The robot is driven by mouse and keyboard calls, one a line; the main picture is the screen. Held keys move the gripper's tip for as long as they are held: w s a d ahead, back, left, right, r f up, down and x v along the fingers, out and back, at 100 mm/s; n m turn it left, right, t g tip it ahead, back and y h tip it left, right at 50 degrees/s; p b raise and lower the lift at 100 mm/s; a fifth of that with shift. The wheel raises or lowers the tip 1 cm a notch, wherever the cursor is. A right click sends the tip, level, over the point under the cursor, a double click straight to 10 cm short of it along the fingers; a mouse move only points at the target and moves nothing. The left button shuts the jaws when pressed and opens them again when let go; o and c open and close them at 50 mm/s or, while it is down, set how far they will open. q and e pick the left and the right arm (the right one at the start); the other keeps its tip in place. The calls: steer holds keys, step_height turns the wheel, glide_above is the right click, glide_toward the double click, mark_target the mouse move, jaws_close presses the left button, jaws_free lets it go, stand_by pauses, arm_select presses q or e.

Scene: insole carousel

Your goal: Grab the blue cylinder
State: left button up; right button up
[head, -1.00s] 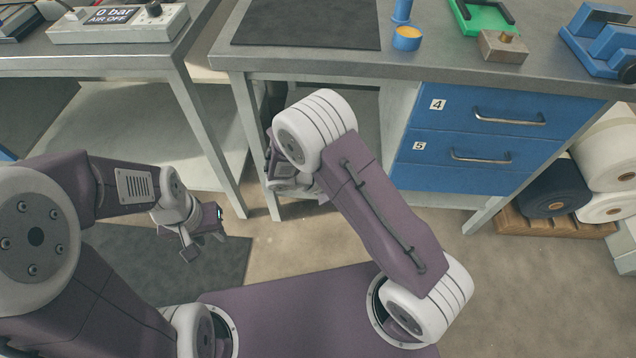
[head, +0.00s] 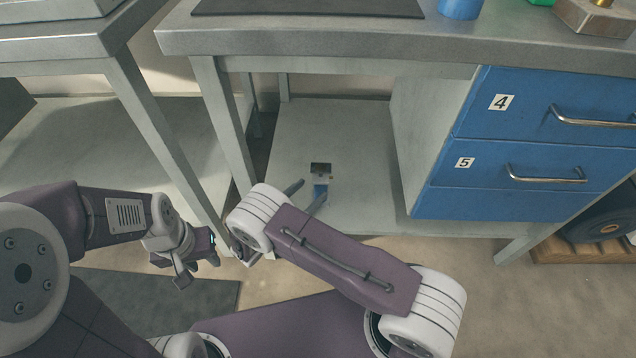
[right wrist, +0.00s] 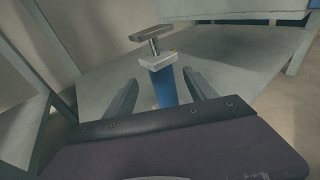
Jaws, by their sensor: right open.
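The blue cylinder (head: 320,191) stands on the lower shelf under the bench, with a pale collar and a flat metal top piece. In the right wrist view the cylinder (right wrist: 165,89) shows upright between and beyond the fingers. My right gripper (head: 309,192) is open, its two fingers pointing toward the cylinder, one on either side of its line. The fingers (right wrist: 160,80) hold nothing; I cannot tell whether they touch it. Its lower part is hidden in the wrist view. My left gripper (head: 198,266) is open and empty, low at the left, well away from the cylinder.
The lower shelf (head: 350,150) is otherwise bare around the cylinder. The bench leg (head: 224,130) stands to its left, the blue drawers (head: 530,145) to its right. The bench top (head: 300,36) overhangs it. A blue cup (head: 461,8) sits on top.

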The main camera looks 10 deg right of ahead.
mark_target(317, 186)
steer(key=shift+w+d+f+b, duration=0.15)
steer(key=shift+w+d+b, duration=0.1)
steer(key=shift+d+b, duration=0.15)
steer(key=shift+b+x, duration=0.75)
steer(key=shift+x, duration=0.4)
steer(key=shift+w+d, duration=0.1)
steer(key=b+x, duration=0.3)
steer(key=x, duration=0.2)
steer(key=shift+w+d, duration=0.2)
jaws_close()
